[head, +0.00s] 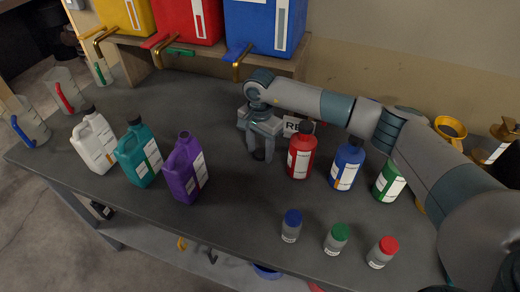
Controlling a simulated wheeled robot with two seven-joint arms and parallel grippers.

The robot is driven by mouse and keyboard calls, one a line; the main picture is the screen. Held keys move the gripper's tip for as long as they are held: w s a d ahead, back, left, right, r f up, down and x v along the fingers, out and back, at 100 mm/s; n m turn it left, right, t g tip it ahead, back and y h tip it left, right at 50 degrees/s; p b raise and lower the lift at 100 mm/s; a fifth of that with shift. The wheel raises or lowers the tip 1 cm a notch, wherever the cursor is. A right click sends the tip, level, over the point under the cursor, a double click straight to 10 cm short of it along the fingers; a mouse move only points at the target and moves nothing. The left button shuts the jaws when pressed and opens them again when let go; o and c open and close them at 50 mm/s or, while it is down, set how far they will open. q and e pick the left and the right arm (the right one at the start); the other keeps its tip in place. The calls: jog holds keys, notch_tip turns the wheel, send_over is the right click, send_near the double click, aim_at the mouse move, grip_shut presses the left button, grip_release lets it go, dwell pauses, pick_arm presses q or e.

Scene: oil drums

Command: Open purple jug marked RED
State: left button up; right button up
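The purple jug (184,172) stands upright on the dark table, left of centre, with a white label on its side. Its neck looks purple, with no black cap on it like those on the jugs beside it. My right gripper (259,152) is to the right of and behind the purple jug, apart from it, fingers pointing down. A small dark thing, which looks like a cap (258,155), shows between its fingertips. My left gripper is not in view.
A teal jug (140,157) and a white jug (93,142) stand left of the purple one. Red (301,156), blue (347,166) and green (388,182) bottles stand right. Small capped jars (338,238) are near the front edge. Coloured drums (263,25) with taps line the back.

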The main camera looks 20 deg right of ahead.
aim_at(260, 154)
jog(key=shift+r, duration=0.1)
jog(key=shift+r, duration=0.1)
jog(key=shift+r, duration=0.35)
notch_tip(260, 154, up, 11)
jog(key=b, duration=0.5)
jog(key=shift+s, duration=0.15)
dwell(0.4)
